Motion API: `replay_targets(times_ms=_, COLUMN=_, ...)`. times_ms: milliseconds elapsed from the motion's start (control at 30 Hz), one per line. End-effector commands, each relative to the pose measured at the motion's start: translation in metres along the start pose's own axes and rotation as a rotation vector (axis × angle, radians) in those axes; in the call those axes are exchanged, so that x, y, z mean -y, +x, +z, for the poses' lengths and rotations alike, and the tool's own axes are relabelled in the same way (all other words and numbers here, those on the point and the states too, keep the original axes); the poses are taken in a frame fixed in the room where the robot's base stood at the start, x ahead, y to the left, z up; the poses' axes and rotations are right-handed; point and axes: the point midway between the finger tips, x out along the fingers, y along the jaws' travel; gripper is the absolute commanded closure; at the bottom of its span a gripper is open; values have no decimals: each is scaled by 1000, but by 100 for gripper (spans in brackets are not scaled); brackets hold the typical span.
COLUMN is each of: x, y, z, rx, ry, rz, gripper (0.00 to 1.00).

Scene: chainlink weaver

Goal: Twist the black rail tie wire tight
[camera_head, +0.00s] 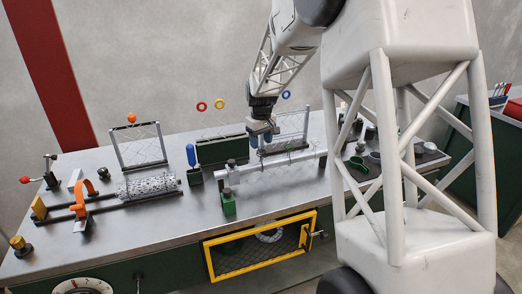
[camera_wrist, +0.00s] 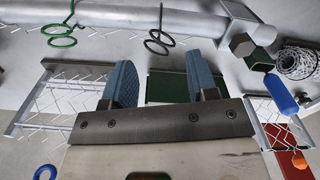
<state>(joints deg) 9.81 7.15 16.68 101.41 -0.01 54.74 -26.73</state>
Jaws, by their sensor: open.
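In the head view the rail (camera_head: 240,171) lies along the bench, and the black wire is too small to tell clearly. My gripper (camera_wrist: 163,78) is open and empty, with blue finger pads apart. In the wrist view the black wire lies beyond the fingertips, roughly in line with the gap. In the head view my gripper (camera_head: 261,140) is above and behind the rail.
A green tie wire (camera_wrist: 62,36) is on the rail beside the black one. A dark green box (camera_head: 222,150) and mesh frames (camera_head: 138,146) stand behind. A blue-handled tool (camera_head: 191,156) and green block (camera_head: 228,204) are near the rail's left end.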

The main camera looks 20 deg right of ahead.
Motion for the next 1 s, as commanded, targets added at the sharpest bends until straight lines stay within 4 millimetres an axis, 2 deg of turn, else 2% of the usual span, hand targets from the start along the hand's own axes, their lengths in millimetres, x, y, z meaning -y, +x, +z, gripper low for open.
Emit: replay_targets(times_ms=1000, x=0, y=0, z=0, rx=0, ry=-774, rz=0, gripper=47)
